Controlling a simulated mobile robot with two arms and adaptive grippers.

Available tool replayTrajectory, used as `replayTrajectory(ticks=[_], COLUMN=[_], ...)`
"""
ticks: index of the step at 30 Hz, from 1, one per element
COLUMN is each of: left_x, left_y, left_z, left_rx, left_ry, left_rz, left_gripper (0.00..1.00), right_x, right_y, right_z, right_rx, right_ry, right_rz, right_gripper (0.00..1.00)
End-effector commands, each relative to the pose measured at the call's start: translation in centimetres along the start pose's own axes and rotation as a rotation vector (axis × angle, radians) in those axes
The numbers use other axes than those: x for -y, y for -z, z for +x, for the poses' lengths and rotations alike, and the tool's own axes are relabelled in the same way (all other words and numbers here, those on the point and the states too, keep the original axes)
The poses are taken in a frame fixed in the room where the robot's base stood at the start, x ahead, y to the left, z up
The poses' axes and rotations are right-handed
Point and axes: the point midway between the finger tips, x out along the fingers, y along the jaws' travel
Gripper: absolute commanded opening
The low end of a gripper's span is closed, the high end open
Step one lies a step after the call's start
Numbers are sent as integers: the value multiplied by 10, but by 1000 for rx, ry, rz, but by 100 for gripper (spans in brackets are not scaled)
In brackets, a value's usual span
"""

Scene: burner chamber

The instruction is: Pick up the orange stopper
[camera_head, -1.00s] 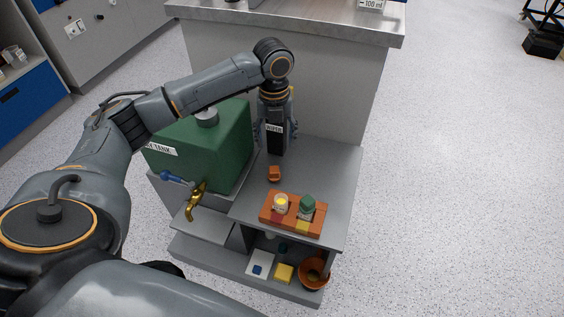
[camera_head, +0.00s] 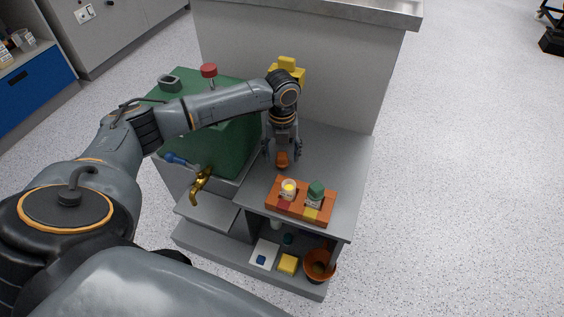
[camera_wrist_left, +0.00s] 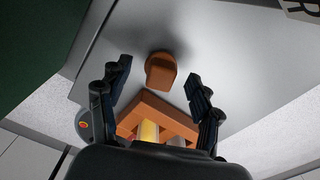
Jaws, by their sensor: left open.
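The orange stopper (camera_head: 282,160) stands on the grey bench top, behind the orange block. In the left wrist view the stopper (camera_wrist_left: 160,70) lies beyond the fingertips, roughly between their lines and a little toward the picture's top. My left gripper (camera_head: 282,150) points down just above and behind the stopper in the head view, partly overlapping it. Its two fingers are spread apart in the left wrist view (camera_wrist_left: 158,80), with nothing between them. I cannot tell the exact height of the fingertips above the stopper. My right gripper is not in view.
An orange block (camera_head: 268,207) holds a yellow-filled vial (camera_head: 289,189) and a green-capped vial (camera_head: 316,194) in front of the stopper. The bench top (camera_head: 345,160) right is clear.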

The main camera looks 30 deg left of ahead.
Motion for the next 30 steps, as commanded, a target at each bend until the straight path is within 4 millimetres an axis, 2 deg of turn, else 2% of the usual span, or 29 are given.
replayTrajectory(ticks=[3, 10, 16, 26, 30], left_x=[0, 0, 0, 0, 0], left_y=[0, 0, 0, 0, 0], left_z=[8, 8, 8, 7, 1], left_rx=[2, 1, 1, 1, 2], left_ry=[2, 2, 1, 2, 2], left_rz=[0, 0, 0, 0, 0], left_gripper=[64, 62, 21, 20, 20], right_x=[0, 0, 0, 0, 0], right_y=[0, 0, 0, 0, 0], right_z=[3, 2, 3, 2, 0], right_rx=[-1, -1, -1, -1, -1], right_ry=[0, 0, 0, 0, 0], right_rz=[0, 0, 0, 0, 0], right_gripper=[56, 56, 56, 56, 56])
